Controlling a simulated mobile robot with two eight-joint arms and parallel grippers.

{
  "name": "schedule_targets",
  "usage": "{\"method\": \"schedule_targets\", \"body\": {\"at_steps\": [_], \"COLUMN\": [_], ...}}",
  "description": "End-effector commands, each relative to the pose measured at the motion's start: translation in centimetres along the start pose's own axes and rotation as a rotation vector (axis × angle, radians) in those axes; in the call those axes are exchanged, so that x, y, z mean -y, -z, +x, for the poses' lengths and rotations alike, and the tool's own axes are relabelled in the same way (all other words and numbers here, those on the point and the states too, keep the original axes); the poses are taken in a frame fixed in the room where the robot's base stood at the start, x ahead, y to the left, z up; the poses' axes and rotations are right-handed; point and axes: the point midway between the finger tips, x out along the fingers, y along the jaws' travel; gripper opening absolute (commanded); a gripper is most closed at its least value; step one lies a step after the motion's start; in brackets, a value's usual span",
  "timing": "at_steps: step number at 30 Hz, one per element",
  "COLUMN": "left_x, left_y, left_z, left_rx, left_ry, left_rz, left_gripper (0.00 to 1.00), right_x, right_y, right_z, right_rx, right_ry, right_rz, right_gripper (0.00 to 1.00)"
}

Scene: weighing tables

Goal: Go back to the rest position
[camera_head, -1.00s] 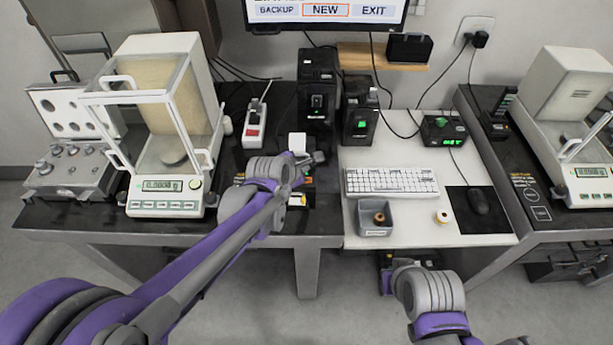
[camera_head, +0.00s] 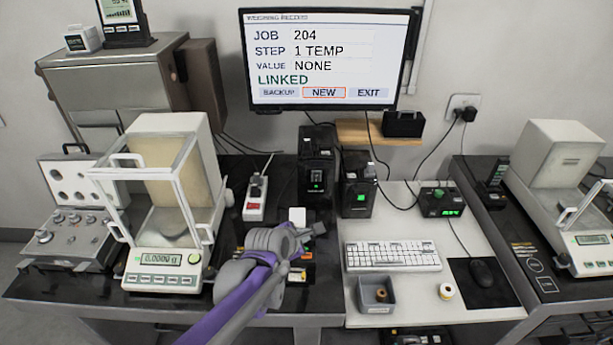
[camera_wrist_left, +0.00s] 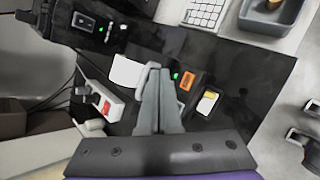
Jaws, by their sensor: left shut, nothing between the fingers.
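My left gripper (camera_head: 302,236) reaches in over the front of the middle black table in the head view. In the left wrist view its two fingers (camera_wrist_left: 158,76) lie together, shut with nothing between them. A white block (camera_head: 297,216) is close by; it also shows beside the fingertips in the left wrist view (camera_wrist_left: 127,71). Small items with an orange label (camera_wrist_left: 188,81) and a yellow-white label (camera_wrist_left: 207,102) lie on the black top beside the fingers. I cannot make out my right gripper in either current view.
A balance (camera_head: 165,258) with a glass shield stands left of my arm. A power strip (camera_head: 255,200), two black devices (camera_head: 317,172) (camera_head: 358,190), a keyboard (camera_head: 392,256) and a grey bin (camera_head: 376,308) are around. The monitor (camera_head: 322,100) shows LINKED.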

Motion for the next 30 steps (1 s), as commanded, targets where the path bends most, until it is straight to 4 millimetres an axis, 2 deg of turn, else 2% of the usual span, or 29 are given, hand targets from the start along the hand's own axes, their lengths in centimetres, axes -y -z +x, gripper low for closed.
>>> {"method": "schedule_targets", "body": {"at_steps": [5,8,11,15,21,27,30], "left_x": [0.1,0.5,1.4,3.7,8.1,12.3,13.6], "left_y": [0.6,2.1,4.6,8.5,13.9,18.1,19.2], "left_z": [-0.9,-3.2,-6.5,-11.3,-17.0,-20.5,-21.3], "left_rx": [-0.012,-0.041,-0.084,-0.14,-0.179,-0.161,-0.147], "left_ry": [0.002,0.013,0.039,0.106,0.246,0.39,0.436], "left_rz": [0.057,0.21,0.452,0.837,1.374,1.786,1.905], "left_gripper": [0.0,0.0,0.0,0.0,0.0,0.0,0.0], "right_x": [0.0,0.0,0.0,0.0,0.0,0.0,0.0], "right_y": [0.0,0.0,0.0,0.0,0.0,0.0,0.0], "right_z": [0.0,0.0,0.0,0.0,0.0,0.0,0.0], "right_rx": [0.0,0.0,0.0,0.0,0.0,0.0,0.0], "right_ry": [0.0,0.0,0.0,0.0,0.0,0.0,0.0], "right_rz": [0.0,0.0,0.0,0.0,0.0,0.0,0.0], "right_gripper": [0.0,0.0,0.0,0.0,0.0,0.0,0.0]}}
